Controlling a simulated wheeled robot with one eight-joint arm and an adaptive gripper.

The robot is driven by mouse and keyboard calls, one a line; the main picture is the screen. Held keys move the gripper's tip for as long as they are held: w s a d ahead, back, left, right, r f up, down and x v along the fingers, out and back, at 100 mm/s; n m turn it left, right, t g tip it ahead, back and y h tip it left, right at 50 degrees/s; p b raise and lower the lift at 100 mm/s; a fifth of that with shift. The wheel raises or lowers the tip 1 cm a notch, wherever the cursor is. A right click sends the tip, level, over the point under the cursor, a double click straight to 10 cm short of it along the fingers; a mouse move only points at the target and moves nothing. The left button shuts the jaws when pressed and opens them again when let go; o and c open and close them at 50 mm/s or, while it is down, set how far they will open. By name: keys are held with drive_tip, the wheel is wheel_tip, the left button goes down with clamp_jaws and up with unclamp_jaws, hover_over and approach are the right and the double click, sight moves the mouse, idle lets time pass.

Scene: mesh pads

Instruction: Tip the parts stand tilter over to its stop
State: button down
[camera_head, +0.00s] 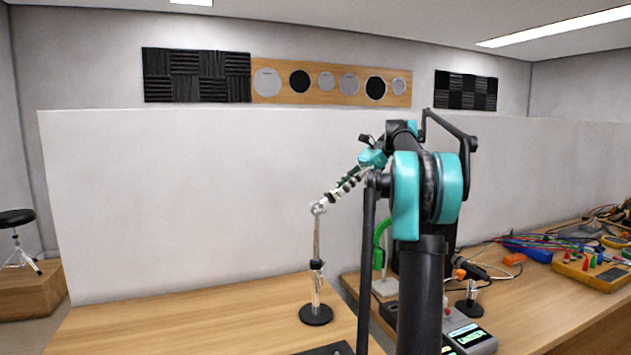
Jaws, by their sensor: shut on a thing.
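I cannot pick out the parts stand tilter with certainty. A curved bright green piece (379,243) rises from a small light grey base (384,289) on the bench, left of my arm and partly hidden behind it. Left of that, a jointed metal stand (317,258) stands on a round black foot. Its segmented upper part slants up to the right and ends by a teal piece beside my arm. My black and teal arm covers the middle of the head view. The jaws of my gripper cannot be made out, nor what they touch.
A small stand (468,308) with a round black foot and a grey device (470,338) with a lit display lie right of my arm. Cables and a yellow box (592,272) crowd the right bench. A white partition (190,200) closes the back. The left bench is mostly clear.

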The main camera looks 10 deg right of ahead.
drive_tip(key=shift+w+d+f, duration=0.1)
drive_tip(key=shift+d+f, duration=0.35)
drive_tip(key=shift+f, duration=0.4)
drive_tip(key=c, duration=1.4)
unclamp_jaws()
drive_tip(key=shift+o, duration=0.2)
drive_tip(key=shift+r, duration=0.1)
